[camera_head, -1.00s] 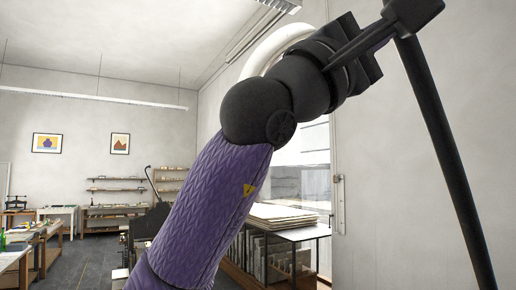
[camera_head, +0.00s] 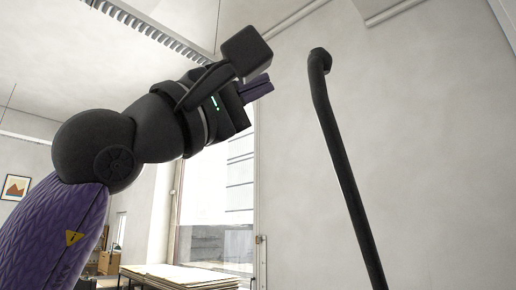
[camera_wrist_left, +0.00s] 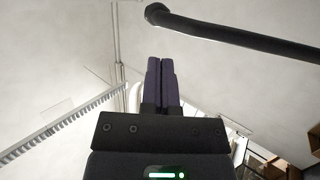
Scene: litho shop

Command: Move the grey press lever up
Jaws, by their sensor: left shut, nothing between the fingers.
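The press lever (camera_head: 344,165) is a long dark grey bar that rises from the bottom right of the head view to a bent, knobbed top end. Its base is out of view. My left gripper (camera_head: 267,87) is shut and empty, to the left of the lever's upper part, with a gap of wall visible between them. In the left wrist view the shut purple fingers (camera_wrist_left: 160,68) point up the picture, and the lever (camera_wrist_left: 235,35) crosses the upper right beyond them, its knob just above the fingertips, apart from them. My right gripper is not in view.
A pale wall fills the space behind the lever. A window (camera_head: 215,210) stands behind my left arm, and a stack of sheets (camera_head: 180,277) lies on a table at the bottom. A ceiling rail (camera_head: 150,25) runs overhead. The air around the lever's top looks clear.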

